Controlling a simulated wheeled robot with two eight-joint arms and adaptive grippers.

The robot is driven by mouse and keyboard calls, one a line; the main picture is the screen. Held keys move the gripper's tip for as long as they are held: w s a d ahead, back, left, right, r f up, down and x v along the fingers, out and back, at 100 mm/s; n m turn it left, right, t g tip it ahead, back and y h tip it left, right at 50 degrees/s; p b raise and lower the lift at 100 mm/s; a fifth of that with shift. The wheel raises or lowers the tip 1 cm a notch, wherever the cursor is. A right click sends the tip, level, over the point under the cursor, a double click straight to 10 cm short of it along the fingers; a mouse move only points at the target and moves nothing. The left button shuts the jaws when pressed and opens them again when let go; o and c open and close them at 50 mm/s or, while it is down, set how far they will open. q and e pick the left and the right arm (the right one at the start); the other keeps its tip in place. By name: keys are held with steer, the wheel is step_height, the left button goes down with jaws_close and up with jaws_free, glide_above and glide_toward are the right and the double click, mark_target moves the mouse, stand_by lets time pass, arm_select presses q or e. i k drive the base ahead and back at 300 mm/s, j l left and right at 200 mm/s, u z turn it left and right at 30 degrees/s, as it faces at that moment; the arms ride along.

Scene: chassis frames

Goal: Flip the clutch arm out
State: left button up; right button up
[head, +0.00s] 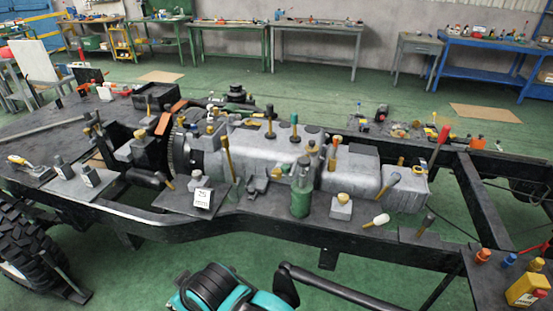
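A grey engine and gearbox assembly (260,150) lies lengthwise in the black chassis frame (300,232). A toothed ring (177,152) shows at its left end. Several levers and tools with coloured handles stand on and around it, including a yellow-handled one (227,155) and a red-handled one (440,143). A small dark bracket (258,186) sits at the near side of the housing. I cannot tell which part is the clutch arm. Neither gripper can be made out in the head view.
A green bottle (300,195) and a white numbered card (203,198) stand on the near rail. A yellow container (527,290) is at the lower right, a tyre (30,245) at the lower left. Workbenches (318,27) line the back wall. Green floor between is mostly clear.

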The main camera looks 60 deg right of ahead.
mark_target(224, 139)
steer(key=z, duration=1.5)
